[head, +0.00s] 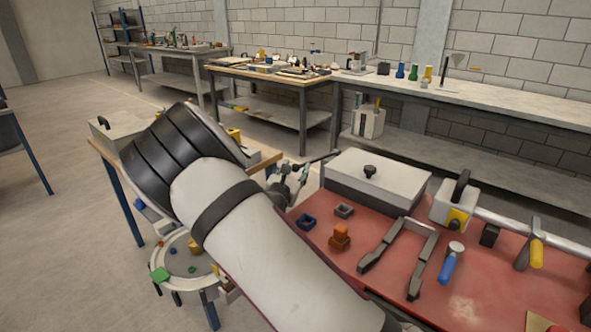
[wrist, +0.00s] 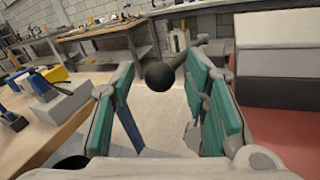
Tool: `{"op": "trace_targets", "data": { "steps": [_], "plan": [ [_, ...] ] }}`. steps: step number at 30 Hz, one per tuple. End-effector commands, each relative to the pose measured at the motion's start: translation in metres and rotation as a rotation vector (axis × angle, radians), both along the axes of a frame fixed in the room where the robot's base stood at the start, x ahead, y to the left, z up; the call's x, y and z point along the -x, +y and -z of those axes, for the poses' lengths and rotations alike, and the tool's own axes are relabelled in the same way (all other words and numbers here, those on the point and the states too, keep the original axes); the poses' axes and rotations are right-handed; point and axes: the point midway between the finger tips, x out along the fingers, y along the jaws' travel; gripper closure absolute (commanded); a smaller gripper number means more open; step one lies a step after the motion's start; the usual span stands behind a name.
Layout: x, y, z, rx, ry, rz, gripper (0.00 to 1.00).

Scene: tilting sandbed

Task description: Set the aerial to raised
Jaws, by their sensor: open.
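A dark round knob on a short rod (wrist: 160,75), which looks like the aerial, shows in the wrist view between and beyond my fingertips. Its rod runs back toward the upper right, and its base is hidden. In the head view a thin dark rod (head: 322,158) slants up to the right by the corner of the red table. My gripper (wrist: 165,95) is open, with a teal-padded finger on each side of the knob and a visible gap to each. In the head view my gripper (head: 290,180) is partly hidden behind my arm.
A wooden table (wrist: 50,135) stands left of my gripper. A round sandbed (head: 182,262) lies below my arm.

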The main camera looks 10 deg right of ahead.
Motion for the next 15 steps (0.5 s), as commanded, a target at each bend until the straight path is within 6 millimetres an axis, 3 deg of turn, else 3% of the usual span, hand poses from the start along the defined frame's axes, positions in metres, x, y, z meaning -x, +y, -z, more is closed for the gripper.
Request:
{"op": "trace_targets", "data": {
  "steps": [13, 15],
  "plan": [
    [-0.0089, -0.0058, -0.0004, 0.000, 0.000, 0.000, 0.58],
    [-0.0088, -0.0057, -0.0003, 0.000, 0.000, 0.000, 0.74]
  ]
}}
